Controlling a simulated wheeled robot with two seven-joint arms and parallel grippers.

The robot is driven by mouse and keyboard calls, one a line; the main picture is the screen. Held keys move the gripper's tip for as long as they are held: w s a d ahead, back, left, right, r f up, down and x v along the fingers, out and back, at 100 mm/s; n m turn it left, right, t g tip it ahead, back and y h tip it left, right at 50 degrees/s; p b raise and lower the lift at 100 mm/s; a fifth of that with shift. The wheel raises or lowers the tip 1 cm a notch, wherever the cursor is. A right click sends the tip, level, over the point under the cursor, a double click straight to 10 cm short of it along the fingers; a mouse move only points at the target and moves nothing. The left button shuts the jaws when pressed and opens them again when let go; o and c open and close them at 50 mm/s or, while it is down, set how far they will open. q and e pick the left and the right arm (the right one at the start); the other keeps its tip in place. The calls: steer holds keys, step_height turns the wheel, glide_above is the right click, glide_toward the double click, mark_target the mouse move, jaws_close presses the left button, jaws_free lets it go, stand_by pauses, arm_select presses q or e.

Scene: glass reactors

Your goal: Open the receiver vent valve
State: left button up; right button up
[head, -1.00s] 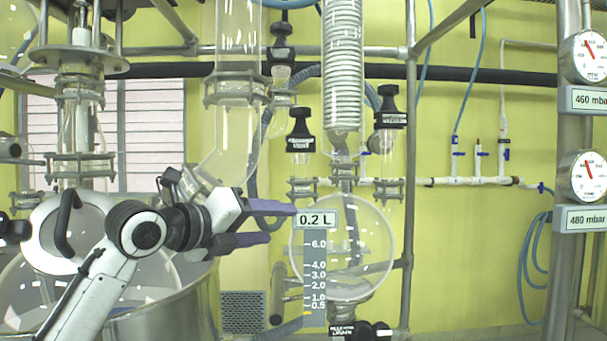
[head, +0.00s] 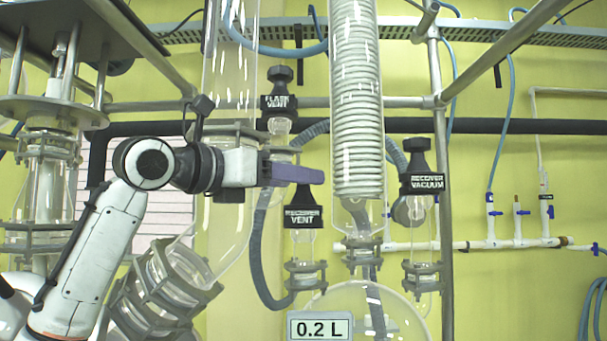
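The receiver vent valve (head: 302,208) is a black knob with a white-lettered label on a clear glass neck, right of the wide glass tube. My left gripper (head: 308,176) comes in from the left at the height of the knob's top. Its purple finger lies across the knob's upper end and hides it. Only one finger shows clearly, so I cannot tell whether the fingers touch or grip the knob. The knob stands upright. My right gripper is not in view.
The flask vent valve (head: 280,96) stands just above and behind my gripper. The receiver vacuum valve (head: 421,176) is to the right, past the coiled glass condenser (head: 357,110). The round receiver flask (head: 375,305) with a 0.2 L display (head: 319,328) is below.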

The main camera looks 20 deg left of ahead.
arm_select(q)
steer(key=shift+x, duration=1.5)
steer(key=c, duration=1.1)
steer(key=shift+o, duration=0.2)
steer(key=shift+n+y, duration=0.3)
steer(key=shift+y, duration=0.1)
steer(key=n+t+y, duration=0.1)
steer(key=y, duration=0.1)
steer(key=n+y, duration=0.1)
steer(key=y, duration=0.1)
steer(key=shift+s+n+t+y, duration=0.1)
steer(key=shift+n+t+y, duration=0.2)
steer(key=shift+n+t, duration=0.1)
steer(key=n+y, duration=0.3)
steer(key=y, duration=0.2)
steer(key=shift+d+n+y, duration=0.1)
steer(key=shift+n+y, duration=0.2)
steer(key=shift+n, duration=0.1)
steer(key=n+y, duration=0.1)
steer(key=y, duration=0.1)
steer(key=n+g+y, duration=0.1)
steer(key=n+y, duration=0.1)
steer(key=y, duration=0.1)
steer(key=shift+g, duration=0.3)
steer(key=shift+n+g+y, duration=1.4)
steer(key=shift+n+y, duration=0.5)
steer(key=shift+y, duration=0.2)
steer(key=shift+g+y, duration=0.3)
steer(key=shift+y, duration=0.1)
